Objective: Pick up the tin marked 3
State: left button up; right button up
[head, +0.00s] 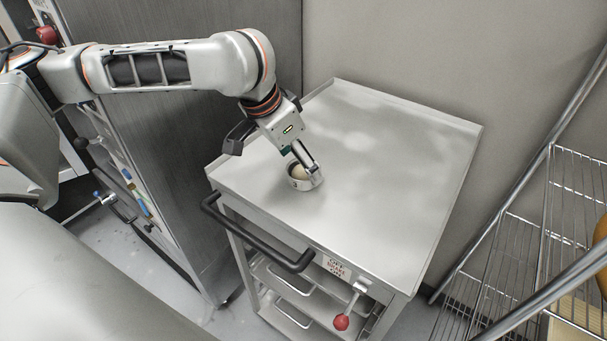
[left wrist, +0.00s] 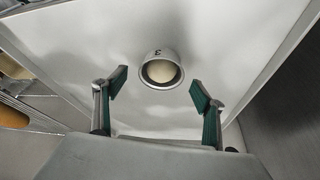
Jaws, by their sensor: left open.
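The tin marked 3 (left wrist: 161,69) is a small round metal tin with pale contents, and its black 3 shows in the left wrist view. It stands on the bare steel top of a cart (head: 390,190). In the head view the tin (head: 305,183) is partly hidden by my left gripper (head: 297,162). My left gripper is open. In the left wrist view its two green-padded fingertips (left wrist: 158,88) stand apart on either side of the tin's near side, with nothing between them touching it. My right gripper is not in view.
The cart top has low raised edges and is otherwise clear. A black handle (head: 256,236) runs along its front, with a red-knobbed lever (head: 342,322) below. A grey cabinet (head: 185,130) stands left, a wall behind, and a wire rack (head: 575,205) to the right.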

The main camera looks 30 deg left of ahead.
pick_arm(q)
jog(key=shift+x, duration=1.85)
jog(key=c, duration=1.2)
jog(key=shift+o, duration=0.2)
jog(key=shift+w, duration=0.1)
jog(key=shift+a+r, duration=0.1)
jog(key=shift+r, duration=0.05)
